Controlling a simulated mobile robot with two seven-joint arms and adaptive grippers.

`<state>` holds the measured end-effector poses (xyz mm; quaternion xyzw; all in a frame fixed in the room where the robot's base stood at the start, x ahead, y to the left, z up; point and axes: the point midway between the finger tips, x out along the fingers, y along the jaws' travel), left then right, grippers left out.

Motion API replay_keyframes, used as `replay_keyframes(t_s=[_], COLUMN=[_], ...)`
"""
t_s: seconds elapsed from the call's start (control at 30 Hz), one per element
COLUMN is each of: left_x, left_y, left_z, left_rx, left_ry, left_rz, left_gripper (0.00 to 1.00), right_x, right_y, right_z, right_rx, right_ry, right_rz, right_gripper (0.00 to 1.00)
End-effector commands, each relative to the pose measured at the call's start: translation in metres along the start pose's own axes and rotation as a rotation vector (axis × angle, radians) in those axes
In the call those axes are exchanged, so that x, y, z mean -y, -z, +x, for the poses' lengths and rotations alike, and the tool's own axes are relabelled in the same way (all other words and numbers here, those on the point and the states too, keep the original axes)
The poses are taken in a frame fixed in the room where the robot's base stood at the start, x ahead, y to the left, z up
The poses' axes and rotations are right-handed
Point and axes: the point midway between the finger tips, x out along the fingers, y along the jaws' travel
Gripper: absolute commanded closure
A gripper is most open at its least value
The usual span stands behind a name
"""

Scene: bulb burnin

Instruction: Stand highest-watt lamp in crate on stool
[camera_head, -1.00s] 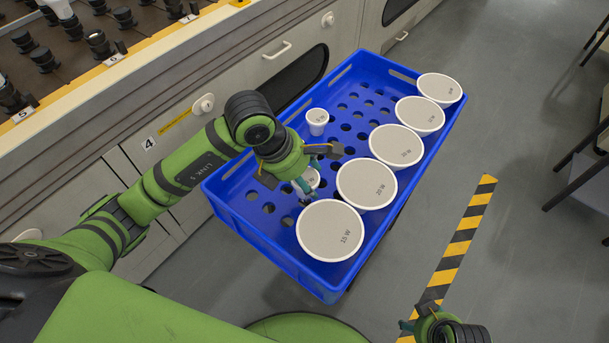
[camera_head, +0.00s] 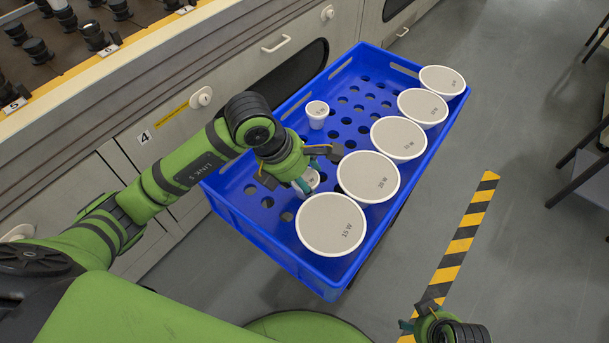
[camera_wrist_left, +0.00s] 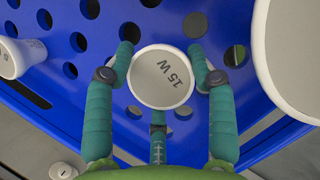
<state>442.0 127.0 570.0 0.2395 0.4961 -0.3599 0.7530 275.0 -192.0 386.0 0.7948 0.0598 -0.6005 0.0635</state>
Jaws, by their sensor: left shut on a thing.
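The blue crate (camera_head: 252,226) stands on the floor and holds several white lamps. In the head view, wide lamps line its right side; the nearest wide one (camera_head: 331,224) seems to read 35 W, the one behind it (camera_head: 368,176) 20 W. A small lamp (camera_head: 317,114) stands farther back. My left gripper (camera_head: 314,174) is shut on another small lamp (camera_head: 312,181), labelled 15 W in the left wrist view (camera_wrist_left: 161,77), with fingers around its rim. Its lower part is hidden. My right gripper (camera_head: 427,318) is at the bottom edge; its jaw state is unclear.
Grey cabinets (camera_head: 250,65) run along the crate's left side, with a bench of dark sockets (camera_head: 90,35) above. Yellow-black floor tape (camera_head: 461,240) and dark shelving (camera_head: 585,160) lie to the right. The floor between is clear.

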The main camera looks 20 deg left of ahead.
Motion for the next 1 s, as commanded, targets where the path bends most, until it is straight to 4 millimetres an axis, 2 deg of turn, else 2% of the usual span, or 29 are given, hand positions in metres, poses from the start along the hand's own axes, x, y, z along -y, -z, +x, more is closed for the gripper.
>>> replay_keyframes(t_s=[0.33, 0.37, 0.4, 0.43, 0.8, 0.87, 1.0], left_x=[0.000, -0.001, 0.000, 0.000, 0.000, -0.001, -0.001], left_y=[0.005, 0.004, 0.004, 0.004, 0.004, 0.004, 0.004], left_z=[0.011, 0.010, 0.009, 0.009, 0.007, 0.003, -0.018], left_rx=[0.000, 0.000, 0.000, 0.000, 0.000, 0.000, 0.002], left_ry=[-0.001, -0.001, -0.001, -0.001, -0.001, -0.003, -0.006], left_rz=[0.000, 0.000, 0.000, 0.000, 0.000, 0.001, 0.003], left_gripper=[0.77, 0.36, 0.20, 0.17, 0.17, 0.17, 0.17], right_x=[0.000, 0.000, 0.000, 0.000, 0.000, 0.000, 0.000], right_y=[-0.003, -0.003, -0.002, -0.002, -0.002, -0.002, -0.002], right_z=[0.010, 0.009, 0.009, 0.009, 0.009, 0.009, 0.009], right_rx=[0.000, 0.000, 0.000, 0.000, 0.000, 0.000, 0.000], right_ry=[0.000, 0.000, 0.000, 0.000, 0.000, 0.000, 0.000], right_rz=[0.000, 0.000, 0.000, 0.000, 0.000, 0.000, 0.000], right_gripper=[0.34, 0.34, 0.34, 0.34, 0.34, 0.34, 0.34])
